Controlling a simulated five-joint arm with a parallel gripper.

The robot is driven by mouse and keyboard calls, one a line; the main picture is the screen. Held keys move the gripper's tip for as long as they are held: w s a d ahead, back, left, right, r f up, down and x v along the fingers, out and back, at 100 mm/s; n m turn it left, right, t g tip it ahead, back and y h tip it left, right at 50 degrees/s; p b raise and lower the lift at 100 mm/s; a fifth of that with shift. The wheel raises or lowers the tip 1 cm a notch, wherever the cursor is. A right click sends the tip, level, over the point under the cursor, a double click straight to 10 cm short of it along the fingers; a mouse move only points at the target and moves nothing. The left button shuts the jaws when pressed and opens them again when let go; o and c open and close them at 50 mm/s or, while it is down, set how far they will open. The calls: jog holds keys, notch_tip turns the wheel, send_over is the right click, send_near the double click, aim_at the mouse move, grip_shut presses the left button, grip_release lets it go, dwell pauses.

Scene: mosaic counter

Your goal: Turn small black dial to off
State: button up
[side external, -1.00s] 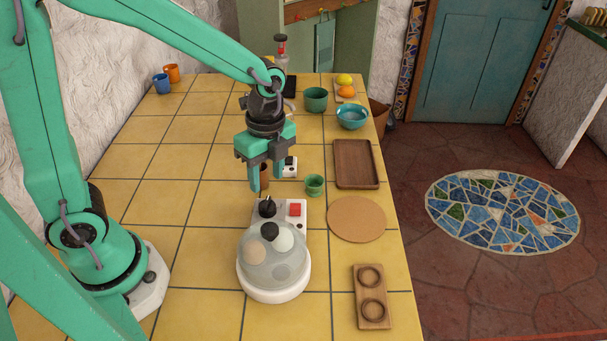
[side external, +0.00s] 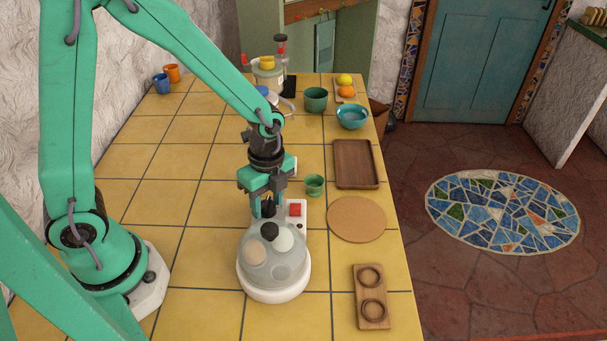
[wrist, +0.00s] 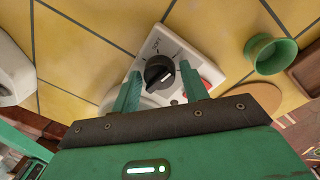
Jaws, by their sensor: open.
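The small black dial (wrist: 159,73) sits on the white control panel of the round-bodied appliance (side external: 274,292). In the wrist view it has a pale pointer line, and small marks surround it on the panel. My gripper (wrist: 160,85) is open, with one green finger on each side of the dial and a gap to it on both sides. In the side view my gripper (side external: 268,211) is low over the panel and partly hides the dial. Whether the fingertips reach down to the dial's level is hard to tell.
A red square button (side external: 295,209) is right of the dial. A black knob (side external: 270,231) tops the appliance's clear lid. A small green cup (side external: 314,185), a cork mat (side external: 356,219) and a wooden tray (side external: 356,164) stand to the right.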

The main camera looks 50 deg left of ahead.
jog(key=c, duration=0.7)
jog(key=shift+n, duration=0.4)
jog(key=n, duration=0.8)
jog(key=shift+a, duration=0.1)
jog(key=shift+o, duration=0.2)
jog(key=n, duration=0.6)
jog(key=shift+t, duration=0.4)
jog(key=n, duration=0.5)
jog(key=shift+s+a, duration=0.1)
jog(key=shift+n, duration=0.3)
